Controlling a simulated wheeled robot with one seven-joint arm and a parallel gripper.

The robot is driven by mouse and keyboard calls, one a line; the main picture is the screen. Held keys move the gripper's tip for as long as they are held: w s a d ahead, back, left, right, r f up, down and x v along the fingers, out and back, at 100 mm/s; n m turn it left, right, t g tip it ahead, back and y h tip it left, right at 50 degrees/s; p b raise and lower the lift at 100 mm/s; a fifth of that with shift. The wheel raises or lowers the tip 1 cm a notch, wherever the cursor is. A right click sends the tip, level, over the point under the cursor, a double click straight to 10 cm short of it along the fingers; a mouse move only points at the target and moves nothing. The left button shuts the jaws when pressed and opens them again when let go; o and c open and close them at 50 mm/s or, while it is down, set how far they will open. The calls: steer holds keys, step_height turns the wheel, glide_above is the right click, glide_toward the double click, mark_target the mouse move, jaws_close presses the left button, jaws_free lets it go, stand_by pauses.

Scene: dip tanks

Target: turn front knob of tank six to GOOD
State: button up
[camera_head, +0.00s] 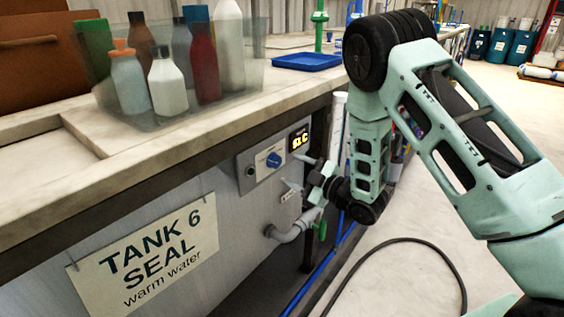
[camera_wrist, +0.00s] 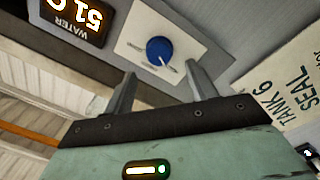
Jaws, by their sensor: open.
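The front knob is a round blue knob on a white plate. In the head view the knob (camera_head: 273,160) sits on the control panel on the front of tank six, below the counter edge. In the wrist view the knob (camera_wrist: 159,50) shows between my two fingers, with a white pointer toward the lower right of that tilted picture. The plate's lettering is too small to read. My gripper (camera_head: 297,172) is open and empty, to the right of the knob and facing the panel; its fingertips also show in the wrist view (camera_wrist: 162,75), apart from the knob.
The sign "TANK 6 SEAL warm water" (camera_head: 148,253) hangs left of the panel. A lit water display (camera_head: 299,137) sits right of the knob. A grey pipe (camera_head: 292,232) with a green-handled valve juts out below. Bottles in a clear bin (camera_head: 168,115) stand on the counter.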

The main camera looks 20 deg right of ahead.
mark_target(277, 162)
steer(key=shift+p+x, duration=0.3)
steer(key=shift+x, duration=2.25)
steer(key=c, duration=1)
